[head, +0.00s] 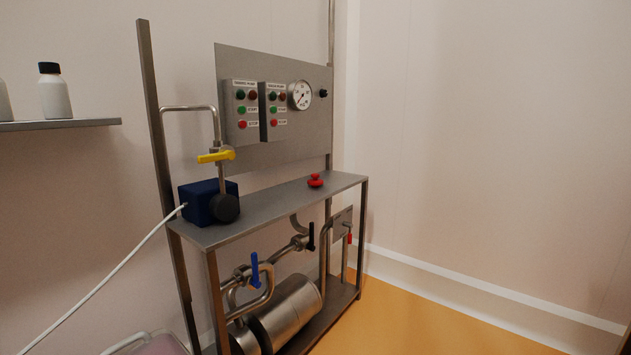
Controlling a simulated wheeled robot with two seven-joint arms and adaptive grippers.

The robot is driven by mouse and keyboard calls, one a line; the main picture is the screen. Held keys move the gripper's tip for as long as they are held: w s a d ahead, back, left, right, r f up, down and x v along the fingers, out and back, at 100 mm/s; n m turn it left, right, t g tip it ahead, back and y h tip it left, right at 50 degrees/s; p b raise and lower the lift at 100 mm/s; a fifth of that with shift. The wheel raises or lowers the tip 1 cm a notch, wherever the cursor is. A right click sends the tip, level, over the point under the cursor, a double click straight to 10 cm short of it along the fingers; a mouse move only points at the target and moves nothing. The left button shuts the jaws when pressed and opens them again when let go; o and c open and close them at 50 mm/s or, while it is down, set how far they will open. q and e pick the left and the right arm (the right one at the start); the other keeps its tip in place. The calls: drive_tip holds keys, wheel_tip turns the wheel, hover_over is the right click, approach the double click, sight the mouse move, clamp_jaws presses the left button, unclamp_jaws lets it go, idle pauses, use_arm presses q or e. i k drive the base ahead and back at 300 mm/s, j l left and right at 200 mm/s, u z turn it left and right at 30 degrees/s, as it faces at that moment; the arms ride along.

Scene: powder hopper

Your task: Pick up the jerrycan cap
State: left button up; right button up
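A small red knob-shaped piece (315,181) sits on the steel shelf (270,208) of the pump stand, near its back right. It may be the jerrycan cap, but it is too small to tell. A pale pinkish translucent container (160,344), possibly the jerrycan, is cut off by the bottom edge at the left. Its top is mostly out of view, so I cannot tell whether a cap is on it. Neither of my grippers is in view.
A blue pump box (200,202) with a white cable stands on the shelf's left end, below a yellow valve handle (216,156). The control panel (290,144) rises behind. Blue (255,270) and black (311,237) valve handles are below. The orange floor (400,320) at right is clear.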

sight(314, 183)
drive_tip(key=i+l+u, duration=0.1)
drive_tip(key=i+l, duration=0.3)
drive_tip(key=i+l+u, duration=0.1)
drive_tip(key=i+l, duration=0.3)
drive_tip(key=i+l+u, duration=0.1)
drive_tip(key=i+l, duration=0.3)
drive_tip(key=i+l+u, duration=0.1)
drive_tip(key=i+l, duration=0.3)
drive_tip(key=l, duration=0.15)
drive_tip(key=i+l+u, duration=0.1)
drive_tip(key=i+l, duration=0.25)
drive_tip(key=l, duration=0.2)
drive_tip(key=i+l+u, duration=0.1)
drive_tip(key=i+l, duration=0.25)
drive_tip(key=l, duration=0.2)
